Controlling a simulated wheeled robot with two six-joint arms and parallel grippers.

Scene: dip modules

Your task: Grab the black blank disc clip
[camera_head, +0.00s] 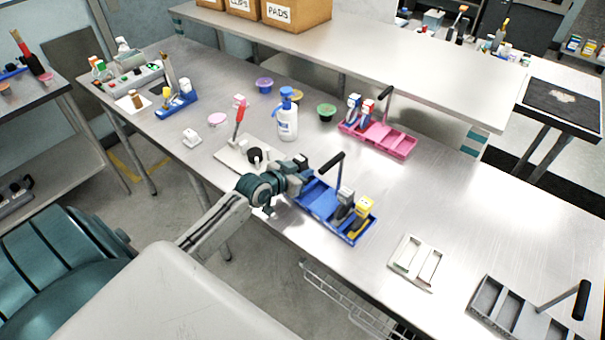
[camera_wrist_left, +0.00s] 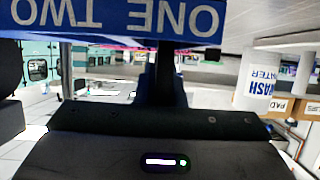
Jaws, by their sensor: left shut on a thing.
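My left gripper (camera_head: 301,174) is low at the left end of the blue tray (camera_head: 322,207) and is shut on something. What it holds is hidden in the head view. In the left wrist view the tray's blue wall (camera_wrist_left: 120,22), marked ONE TWO upside down, is close to the gripper, with a dark upright piece (camera_wrist_left: 162,75) below it. The tray holds a dark clip with a pale top (camera_head: 344,203) and a yellow clip (camera_head: 362,210). Which one is the black blank disc clip is not clear. My right gripper is not in view.
A black disc-like thing (camera_head: 255,154) sits on a pale board (camera_head: 233,156) left of the gripper. A white bottle with a blue pump (camera_head: 287,122) stands behind. A pink tray (camera_head: 395,141) is farther back. A pale frame (camera_head: 417,262) and a grey tray (camera_head: 505,310) are to the right.

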